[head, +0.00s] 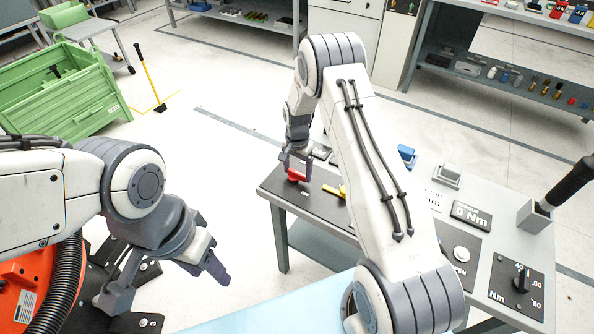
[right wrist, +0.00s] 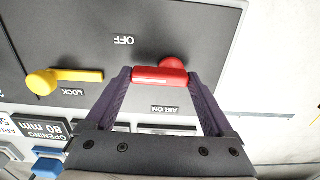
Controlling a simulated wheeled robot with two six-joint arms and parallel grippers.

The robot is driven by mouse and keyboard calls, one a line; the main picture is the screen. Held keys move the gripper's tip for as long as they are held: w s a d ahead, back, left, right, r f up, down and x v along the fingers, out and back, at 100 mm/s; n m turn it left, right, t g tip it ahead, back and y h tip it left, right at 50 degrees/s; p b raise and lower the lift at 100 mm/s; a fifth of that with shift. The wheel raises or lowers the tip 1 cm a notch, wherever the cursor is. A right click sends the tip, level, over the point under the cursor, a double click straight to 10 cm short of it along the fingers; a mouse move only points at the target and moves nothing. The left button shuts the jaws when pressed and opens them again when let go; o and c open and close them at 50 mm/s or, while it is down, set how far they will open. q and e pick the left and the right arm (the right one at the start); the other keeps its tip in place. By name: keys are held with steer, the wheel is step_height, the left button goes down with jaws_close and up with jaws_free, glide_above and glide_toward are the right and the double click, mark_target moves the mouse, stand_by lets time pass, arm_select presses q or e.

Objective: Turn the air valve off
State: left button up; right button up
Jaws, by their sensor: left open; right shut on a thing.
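The air valve is a red handle (head: 295,175) on a dark panel (head: 275,184) at the left end of the workbench. In the right wrist view the red handle (right wrist: 160,76) lies crosswise between the fingertips, near the "AIR ON" label, with the "OFF" label farther up the panel. My right gripper (head: 297,168) is shut on the red handle, one finger at each end of it; it also shows in the right wrist view (right wrist: 162,78). My left gripper (head: 165,282) is open and empty at the lower left, away from the bench.
A yellow lever (right wrist: 70,76) marked "LOCK" sits beside the valve on the same panel. A green crate (head: 60,90) stands on the floor at the left.

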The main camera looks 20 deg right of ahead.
mark_target(298, 173)
steer(key=shift+s, duration=0.1)
steer(key=o, duration=1.1)
step_height(298, 173, up, 10)
steer(key=shift+r+b, duration=0.25)
steer(key=shift+b, duration=0.5)
steer(key=s+a+r+n, duration=0.9)
steer(key=s+a+r, duration=0.3)
steer(key=s+a, duration=0.4)
steer(key=s+n, duration=0.3)
steer(key=s, duration=0.3)
steer(key=s+a+r+n, duration=0.1)
steer(key=s+n, duration=0.2)
steer(key=s, duration=0.3)
steer(key=s+a+n+y, duration=0.1)
steer(key=s+n, duration=0.2)
steer(key=s, duration=0.3)
steer(key=shift+s+r, duration=0.2)
steer(key=shift+s, duration=0.1)
